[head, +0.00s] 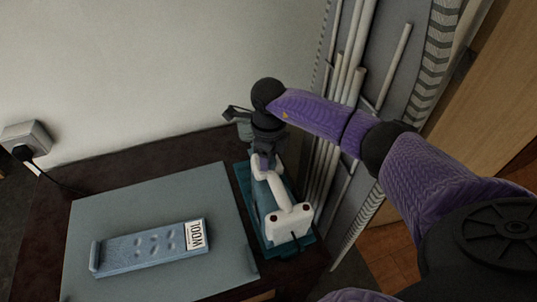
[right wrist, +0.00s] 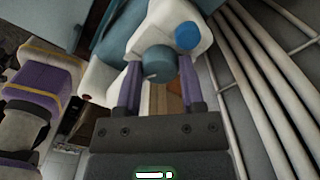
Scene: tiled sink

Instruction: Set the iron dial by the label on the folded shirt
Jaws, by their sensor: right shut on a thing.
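The folded blue shirt (head: 140,252) lies on a grey board at left; its white label (head: 196,235) reads WOOL. The white and teal iron (head: 289,219) rests on a teal mat (head: 246,190) right of the board. My right gripper (head: 264,158) is at the iron's far end. In the right wrist view the iron's teal round dial (right wrist: 158,62) sits between the purple fingers of my right gripper (right wrist: 159,72), which is shut on it. A light pointer mark shows on the dial; its setting cannot be read. My left gripper is in neither view.
The grey board (head: 150,200) fills the left of the dark tabletop. A wall socket (head: 25,140) with a plug and cord is at far left. White rails (head: 345,75) stand close to the right of the iron and my right arm. A blue round button (right wrist: 188,36) is beside the dial.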

